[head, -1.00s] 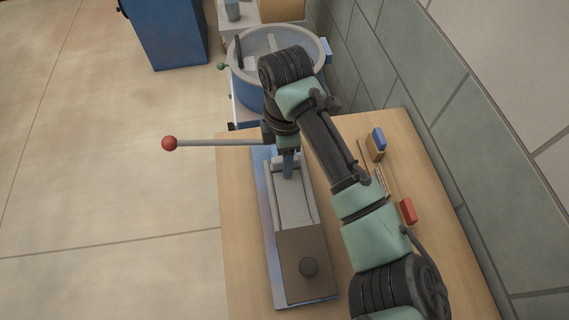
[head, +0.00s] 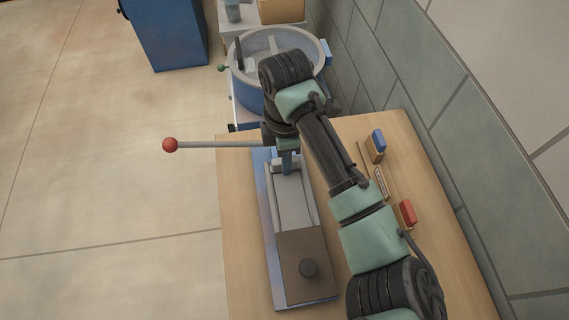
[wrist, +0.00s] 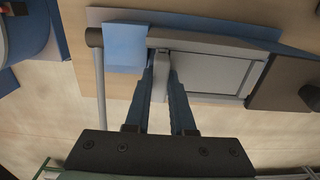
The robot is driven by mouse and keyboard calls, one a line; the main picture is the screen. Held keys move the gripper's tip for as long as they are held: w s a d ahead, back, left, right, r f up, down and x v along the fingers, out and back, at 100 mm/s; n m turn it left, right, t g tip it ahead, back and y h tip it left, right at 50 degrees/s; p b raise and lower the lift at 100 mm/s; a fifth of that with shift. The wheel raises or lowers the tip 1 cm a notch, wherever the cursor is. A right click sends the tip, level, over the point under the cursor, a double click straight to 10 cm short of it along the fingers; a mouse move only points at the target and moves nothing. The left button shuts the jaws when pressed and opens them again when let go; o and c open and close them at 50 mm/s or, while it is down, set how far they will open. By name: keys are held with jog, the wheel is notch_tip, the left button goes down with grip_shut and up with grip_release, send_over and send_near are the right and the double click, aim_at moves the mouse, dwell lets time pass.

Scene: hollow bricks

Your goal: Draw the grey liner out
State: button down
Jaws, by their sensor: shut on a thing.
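The grey liner (head: 293,205) is a flat grey piece lying in a long, narrow mould (head: 267,225) on the wooden bench. It also shows in the wrist view (wrist: 212,74). My gripper (head: 287,160) is at the far end of the mould, pointing down. In the wrist view my gripper (wrist: 163,72) has its two blue fingers shut on a narrow grey tab at the liner's end. A brown plate with a dark round knob (head: 307,267) covers the near end of the mould. My wrist hides part of the far end.
A lever with a red knob (head: 170,145) sticks out left past the bench edge. A blue-topped brush (head: 377,142) and a red block (head: 408,212) lie right of the mould. A round blue-grey drum (head: 237,70) stands beyond the bench. A tiled wall rises on the right.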

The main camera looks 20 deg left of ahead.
jog(key=shift+r, duration=0.15)
jog(key=shift+r+p, duration=2.5)
jog(key=shift+r, duration=0.25)
notch_tip(320, 180, up, 5)
jog(key=p, duration=0.4)
jog(key=s+d+r+p, duration=0.1)
jog(key=s+r+p, duration=0.1)
jog(key=s, duration=0.3)
jog(key=shift+s+d+p, duration=0.35)
jog(key=shift+s+p, duration=0.05)
jog(key=shift+p, duration=0.35)
jog(key=shift+d+f, duration=0.1)
